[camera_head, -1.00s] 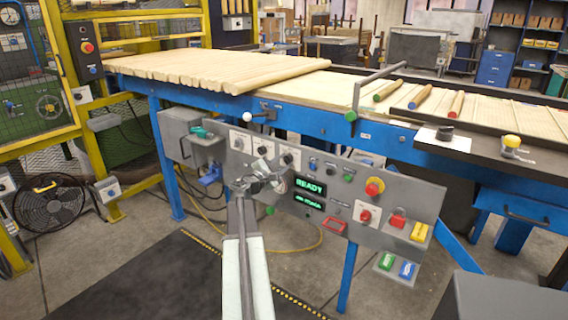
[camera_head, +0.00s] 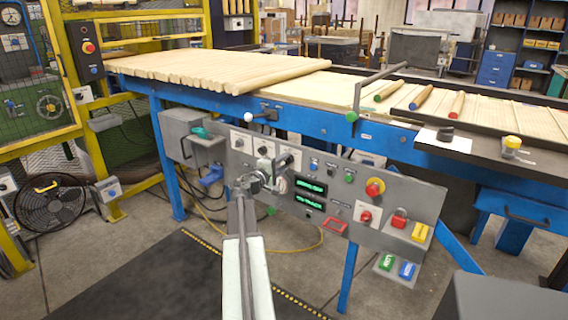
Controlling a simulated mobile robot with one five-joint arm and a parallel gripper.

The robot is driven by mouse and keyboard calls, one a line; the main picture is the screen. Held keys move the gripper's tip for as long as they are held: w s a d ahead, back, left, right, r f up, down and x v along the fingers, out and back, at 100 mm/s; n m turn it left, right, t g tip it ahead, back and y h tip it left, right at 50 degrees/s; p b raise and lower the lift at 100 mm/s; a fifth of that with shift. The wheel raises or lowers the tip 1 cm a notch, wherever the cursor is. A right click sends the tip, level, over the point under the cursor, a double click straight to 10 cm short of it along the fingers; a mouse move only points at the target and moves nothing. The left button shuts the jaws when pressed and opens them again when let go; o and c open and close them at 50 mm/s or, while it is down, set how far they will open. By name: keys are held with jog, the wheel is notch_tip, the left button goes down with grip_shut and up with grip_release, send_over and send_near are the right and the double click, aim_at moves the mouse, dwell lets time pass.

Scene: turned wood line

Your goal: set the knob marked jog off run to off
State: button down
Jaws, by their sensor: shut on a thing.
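A grey control panel (camera_head: 345,198) hangs under the blue roller line.
Two green-lit displays (camera_head: 310,193) sit right of my gripper. Further right are a red-on-yellow stop button (camera_head: 375,187), a red button (camera_head: 366,216) and a red padlock (camera_head: 399,218). A white-balled lever (camera_head: 249,117) sticks out above the panel.

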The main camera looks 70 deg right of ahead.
jog(key=shift+s+a+f+m, duration=0.1)
jog(key=shift+m, duration=0.2)
jog(key=c, duration=1)
grip_release()
jog(key=v, duration=0.7)
jog(key=shift+a, duration=0.35)
